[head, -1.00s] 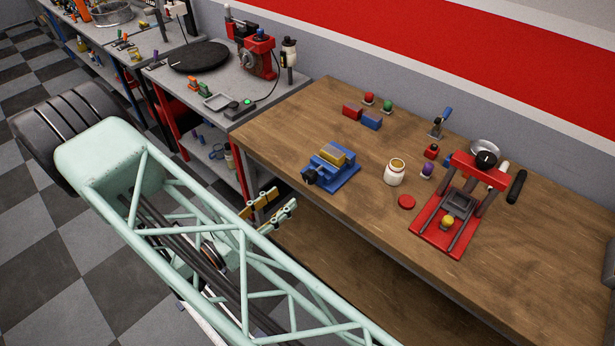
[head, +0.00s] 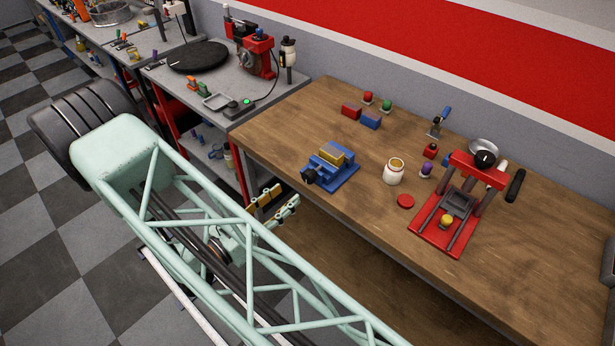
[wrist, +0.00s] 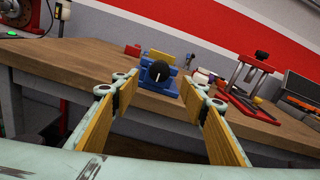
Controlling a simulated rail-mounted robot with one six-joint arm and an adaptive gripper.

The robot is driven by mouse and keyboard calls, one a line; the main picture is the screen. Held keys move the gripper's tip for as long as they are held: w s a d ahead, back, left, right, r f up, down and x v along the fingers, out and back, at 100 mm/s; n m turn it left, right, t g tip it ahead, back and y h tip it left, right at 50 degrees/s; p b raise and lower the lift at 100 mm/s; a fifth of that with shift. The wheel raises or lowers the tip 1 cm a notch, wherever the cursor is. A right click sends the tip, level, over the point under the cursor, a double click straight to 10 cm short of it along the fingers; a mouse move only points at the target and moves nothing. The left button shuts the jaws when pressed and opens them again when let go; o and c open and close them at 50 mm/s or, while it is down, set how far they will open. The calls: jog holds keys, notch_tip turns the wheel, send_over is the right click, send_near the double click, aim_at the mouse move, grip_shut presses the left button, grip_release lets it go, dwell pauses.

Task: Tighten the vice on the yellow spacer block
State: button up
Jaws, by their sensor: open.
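The blue vice (head: 340,176) stands near the front edge of the wooden bench, with the yellow spacer block (head: 331,154) between its jaws. Its dark handle knob (head: 308,174) faces the front left. In the wrist view, the round black knob (wrist: 160,71) faces me, between and beyond my fingertips, with the blue vice (wrist: 168,88) behind it. My gripper (wrist: 160,88) is open and empty, with yellow pads on its two fingers. In the head view my gripper (head: 271,207) hangs in front of the bench edge, apart from the vice. I cannot tell whether the jaws touch the block.
The wooden bench (head: 290,130) also holds a white jar (head: 394,172), a red lid (head: 405,201) and a red press (head: 440,222) to the right of the vice. Red (head: 351,111) and blue (head: 371,120) blocks lie behind it. A grey bench (head: 205,115) stands at left.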

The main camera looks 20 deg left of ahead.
aim_at(306, 178)
jog(key=shift+p+x, duration=0.55)
jog(key=shift+x, duration=5.2)
jog(key=shift+c, duration=0.5)
jog(key=c, duration=0.7)
